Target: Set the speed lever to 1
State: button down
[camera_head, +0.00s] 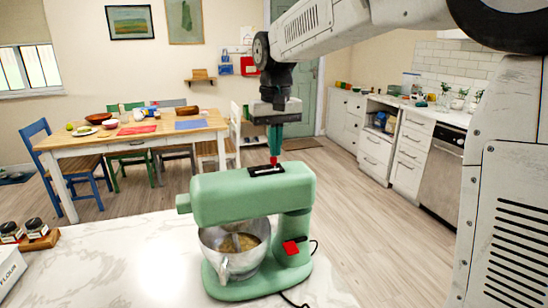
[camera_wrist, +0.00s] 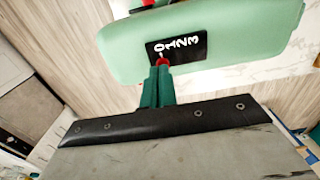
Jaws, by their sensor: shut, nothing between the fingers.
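The green stand mixer (camera_head: 245,195) stands on the marble counter. A black plate (camera_head: 266,169) on top of its head bears the numerals 0 to 3, readable in the wrist view (camera_wrist: 190,54). The red lever (camera_head: 274,160) rises from this plate; its red end (camera_wrist: 162,62) shows beside the low-numbered end, but the exact setting cannot be told. My gripper (camera_head: 274,153) points down over the plate with its green fingers shut. In the wrist view the fingertips (camera_wrist: 158,68) are right at the red lever, partly covering it; contact cannot be told.
The metal bowl (camera_head: 232,258) sits under the mixer head. A red switch (camera_head: 291,247) is on the mixer's base column. Jars (camera_head: 34,229) and a flour box (camera_head: 10,268) stand at the counter's left. The counter left of the mixer is mostly clear.

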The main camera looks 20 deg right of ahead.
jog(key=shift+a, duration=0.95)
dwell(0.4)
jog(key=shift+d, duration=0.4)
jog(key=shift+r, duration=0.1)
jog(key=shift+r, duration=2.4)
